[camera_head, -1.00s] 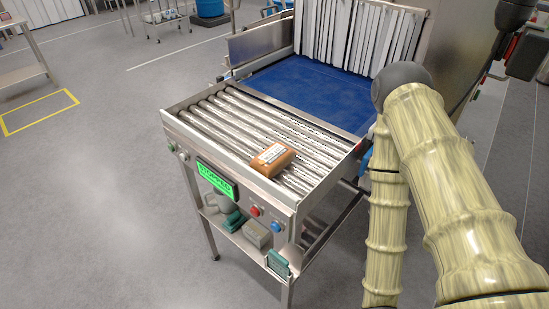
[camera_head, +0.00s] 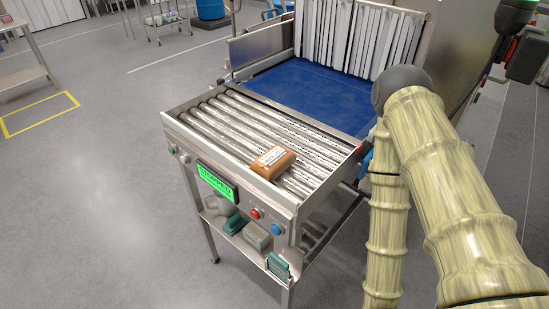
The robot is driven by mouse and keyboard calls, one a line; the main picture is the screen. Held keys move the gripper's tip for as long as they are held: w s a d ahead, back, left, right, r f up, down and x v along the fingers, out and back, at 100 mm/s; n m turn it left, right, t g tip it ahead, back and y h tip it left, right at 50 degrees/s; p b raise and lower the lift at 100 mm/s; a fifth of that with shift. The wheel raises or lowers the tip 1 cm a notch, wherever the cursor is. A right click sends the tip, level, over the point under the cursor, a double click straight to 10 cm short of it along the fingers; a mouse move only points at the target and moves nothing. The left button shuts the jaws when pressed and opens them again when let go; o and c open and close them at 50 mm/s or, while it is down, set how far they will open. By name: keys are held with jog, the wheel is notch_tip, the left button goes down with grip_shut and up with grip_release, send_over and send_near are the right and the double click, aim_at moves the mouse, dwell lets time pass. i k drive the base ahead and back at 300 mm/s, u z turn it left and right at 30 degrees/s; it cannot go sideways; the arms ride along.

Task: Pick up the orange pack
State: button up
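The orange pack (camera_head: 273,162) is a small orange-brown block with a white label on top. It lies on the metal roller table (camera_head: 205,122), near the front edge and toward the right end of the rollers. My arm comes down the right side of the picture, apart from the pack. My gripper is not in view, so its opening is hidden from me.
A blue conveyor belt (camera_head: 310,92) runs behind the rollers to a strip curtain (camera_head: 362,38). The front panel holds a green display (camera_head: 216,180), red and blue buttons. A lower shelf holds several items, including a grey box (camera_head: 257,236). Open floor lies left.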

aim_at(273, 162)
jog(key=k, duration=0.5)
jog(key=u, duration=2.25)
jog(key=k, duration=1.1)
jog(key=z, duration=1.25)
